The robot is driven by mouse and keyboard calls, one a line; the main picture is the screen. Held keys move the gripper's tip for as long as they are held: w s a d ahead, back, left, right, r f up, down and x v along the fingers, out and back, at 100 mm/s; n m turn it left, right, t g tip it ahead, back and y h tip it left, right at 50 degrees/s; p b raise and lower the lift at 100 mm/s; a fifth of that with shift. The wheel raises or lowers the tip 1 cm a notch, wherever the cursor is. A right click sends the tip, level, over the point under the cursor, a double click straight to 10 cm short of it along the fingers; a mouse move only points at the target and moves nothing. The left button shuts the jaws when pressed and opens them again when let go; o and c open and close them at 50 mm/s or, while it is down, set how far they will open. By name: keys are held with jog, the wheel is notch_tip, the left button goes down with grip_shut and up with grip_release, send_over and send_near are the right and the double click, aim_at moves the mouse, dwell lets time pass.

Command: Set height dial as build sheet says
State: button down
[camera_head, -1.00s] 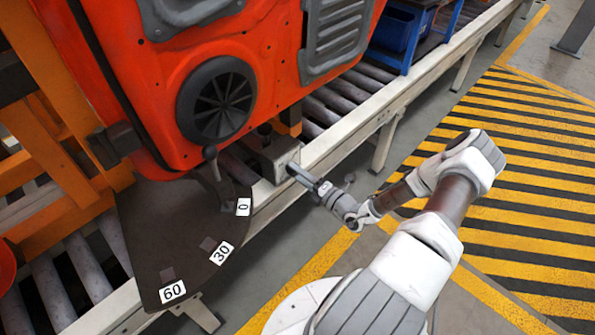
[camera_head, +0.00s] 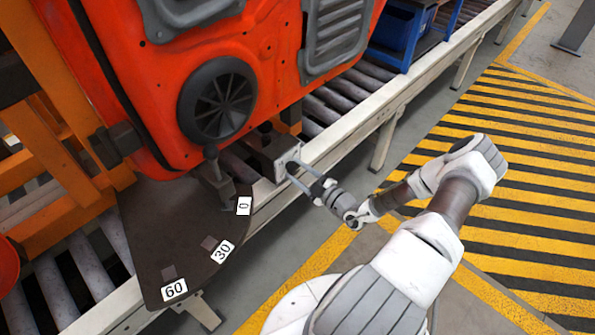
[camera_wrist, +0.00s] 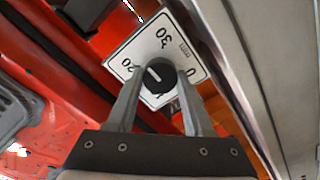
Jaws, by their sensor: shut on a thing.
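The height dial is a small black knob (camera_wrist: 160,78) with a white pointer line, on a white plate (camera_wrist: 130,50) in the wrist view. A 30 is readable upside down above the knob and a 0 to its right; another mark at left is too small to read surely. The pointer slants to the upper left in that view. My gripper (camera_wrist: 161,90) has its two fingers on either side of the knob, shut on it. In the head view my gripper (camera_head: 298,174) reaches the front of the grey dial box (camera_head: 268,152). No build sheet can be made out.
A dark curved plate (camera_head: 150,230) labelled 0, 30 and 60 carries a lever (camera_head: 214,168) near the 0. A large orange-red door (camera_head: 270,50) hangs above the roller conveyor (camera_head: 335,135). A blue crate (camera_head: 395,30) stands at the back. Striped floor at right is clear.

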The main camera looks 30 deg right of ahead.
jog(key=m, duration=0.4)
jog(key=shift+m, duration=2.6)
jog(key=shift+c, duration=1.5)
grip_release()
jog(key=v, duration=1.7)
jog(key=shift+s, duration=0.2)
